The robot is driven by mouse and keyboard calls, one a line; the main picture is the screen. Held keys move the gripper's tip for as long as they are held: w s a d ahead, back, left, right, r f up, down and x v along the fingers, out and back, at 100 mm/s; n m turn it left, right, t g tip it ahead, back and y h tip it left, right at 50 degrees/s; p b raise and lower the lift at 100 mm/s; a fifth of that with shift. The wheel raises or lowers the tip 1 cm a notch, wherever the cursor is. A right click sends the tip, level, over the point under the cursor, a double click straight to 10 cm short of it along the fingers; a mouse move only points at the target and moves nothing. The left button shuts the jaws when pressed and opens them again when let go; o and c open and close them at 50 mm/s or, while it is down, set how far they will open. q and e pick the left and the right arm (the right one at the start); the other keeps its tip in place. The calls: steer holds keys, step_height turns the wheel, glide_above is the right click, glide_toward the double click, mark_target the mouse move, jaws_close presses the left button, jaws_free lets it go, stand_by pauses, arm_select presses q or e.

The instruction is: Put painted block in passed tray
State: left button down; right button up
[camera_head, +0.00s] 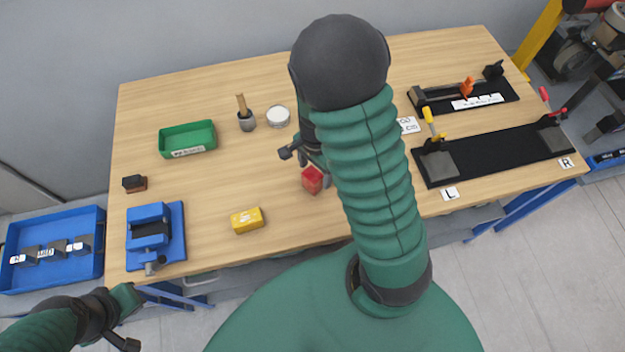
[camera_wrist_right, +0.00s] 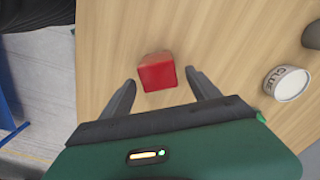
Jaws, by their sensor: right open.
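The painted block is a red block (camera_head: 312,180) on the wooden table, near the middle. It also shows in the right wrist view (camera_wrist_right: 157,73), between and just ahead of the two fingertips. My right gripper (camera_head: 306,168) is open and empty, with its fingers either side of the block in the wrist view (camera_wrist_right: 160,80). Contact is not visible. The green tray (camera_head: 187,139) with a white label, too small to read, sits at the back left and looks empty. My left gripper (camera_head: 128,320) is at the lower left, off the table; its opening is unclear.
A yellow block (camera_head: 247,220) lies near the front edge. Black fixtures (camera_head: 495,152) fill the right side.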

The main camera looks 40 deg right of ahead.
steer(key=f, duration=0.2)
steer(key=a+f, duration=0.1)
steer(key=f, duration=0.1)
steer(key=shift+f, duration=0.5)
steer(key=c, duration=0.4)
jaws_close()
